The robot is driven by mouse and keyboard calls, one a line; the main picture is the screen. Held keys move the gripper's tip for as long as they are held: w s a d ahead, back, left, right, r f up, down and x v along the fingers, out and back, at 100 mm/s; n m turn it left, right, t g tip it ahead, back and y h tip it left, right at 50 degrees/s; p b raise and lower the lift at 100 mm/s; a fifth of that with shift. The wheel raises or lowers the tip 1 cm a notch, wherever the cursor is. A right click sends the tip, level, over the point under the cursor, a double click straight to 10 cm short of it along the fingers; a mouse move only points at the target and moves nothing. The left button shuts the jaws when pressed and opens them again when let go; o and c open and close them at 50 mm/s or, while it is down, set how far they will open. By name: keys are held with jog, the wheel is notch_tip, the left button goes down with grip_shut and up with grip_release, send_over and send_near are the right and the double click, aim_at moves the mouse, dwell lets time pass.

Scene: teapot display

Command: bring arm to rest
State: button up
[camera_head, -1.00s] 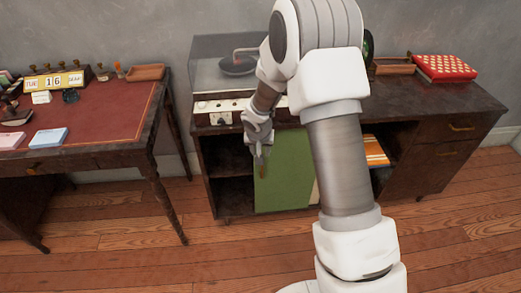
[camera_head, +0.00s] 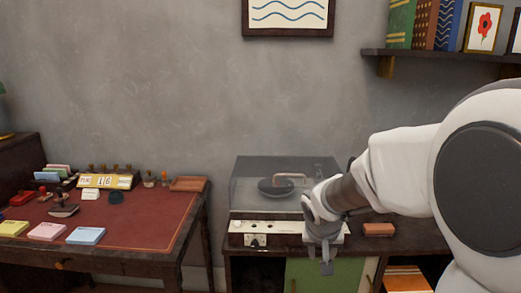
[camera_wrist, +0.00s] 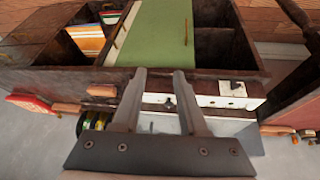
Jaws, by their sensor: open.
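My gripper (camera_head: 325,262) hangs at the end of my arm in front of the record player (camera_head: 287,190), over the front edge of the dark cabinet. In the wrist view the two fingers of my gripper (camera_wrist: 160,78) stand apart with nothing between them. Beyond them lie the white front panel of the record player (camera_wrist: 215,101) and the green cabinet door (camera_wrist: 155,35). My arm fills the right side of the head view and hides part of the cabinet top.
A red-topped desk (camera_head: 150,222) with stamps, paper pads and a date block (camera_head: 105,181) stands at left. A shelf (camera_head: 440,55) with books hangs at upper right. A small brown box (camera_head: 379,229) lies on the cabinet.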

jog(key=s+r+n+y, duration=0.1)
jog(key=s+r, duration=0.4)
jog(key=s, duration=0.7)
jog(key=s+r+n+y, duration=0.1)
jog(key=s+r, duration=0.4)
jog(key=s, duration=0.7)
notch_tip(320, 180, up, 17)
jog(key=p, duration=1.7)
jog(key=shift+w+a+t, duration=0.3)
jog(key=shift+w, duration=0.1)
